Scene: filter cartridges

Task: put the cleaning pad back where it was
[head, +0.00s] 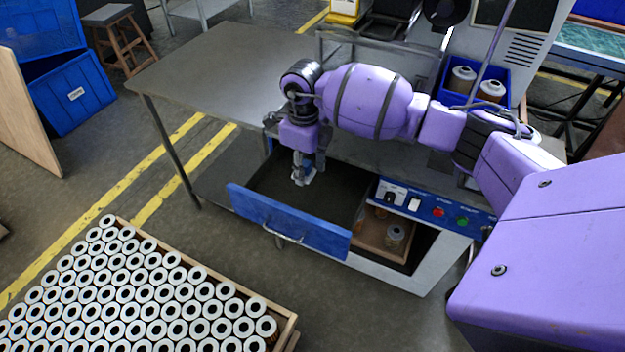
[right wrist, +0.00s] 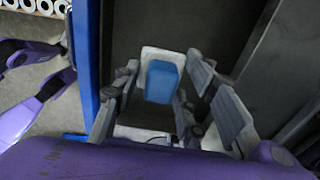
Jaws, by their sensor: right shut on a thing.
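The cleaning pad (right wrist: 165,77) has a blue block-like part and a white part. It sits between the fingers of my right gripper (right wrist: 170,98) in the right wrist view. In the head view the right gripper (head: 302,170) points down inside the open drawer (head: 290,222), near its left part, and the pad's pale part (head: 304,180) shows at the fingertips. The gripper is shut on the pad. Whether the pad touches the drawer floor is hard to tell. The drawer has a blue front with a metal handle and a dark inside.
A control panel (head: 433,208) with buttons is right of the drawer, above an open compartment with a cartridge (head: 396,236). A crate full of cartridges (head: 292,325) stands at the lower left. A blue bin (head: 508,78) holds two cartridges. The grey tabletop (head: 215,75) is clear at left.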

